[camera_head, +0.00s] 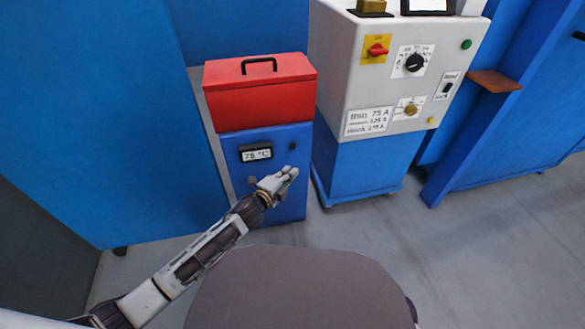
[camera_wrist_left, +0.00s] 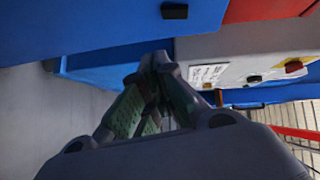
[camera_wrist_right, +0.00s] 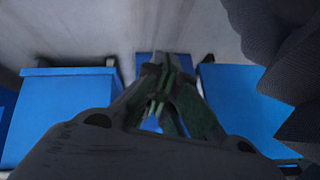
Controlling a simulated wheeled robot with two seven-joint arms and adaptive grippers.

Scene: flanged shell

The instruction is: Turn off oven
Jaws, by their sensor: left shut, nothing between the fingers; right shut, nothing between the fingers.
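The oven is a blue box (camera_head: 268,180) with a red lid (camera_head: 262,100) and a black handle on top. Its front has a display (camera_head: 256,153) reading 75 °C and a small black switch (camera_head: 292,146) to the right of it. My left gripper (camera_head: 290,172) is shut and empty, in front of the box and just below the switch in the picture. In the left wrist view a black part (camera_wrist_left: 174,11), likely the switch, shows on the blue face beyond the fingertips, apart from them. My right gripper (camera_wrist_right: 161,62) is shut and empty, seen only in the right wrist view.
A grey control cabinet (camera_head: 385,75) on a blue base stands right of the oven, with a red switch (camera_head: 377,50), a black dial (camera_head: 414,63) and labels. A tall blue panel (camera_head: 90,120) stands at left. Grey floor (camera_head: 440,240) is clear at front right.

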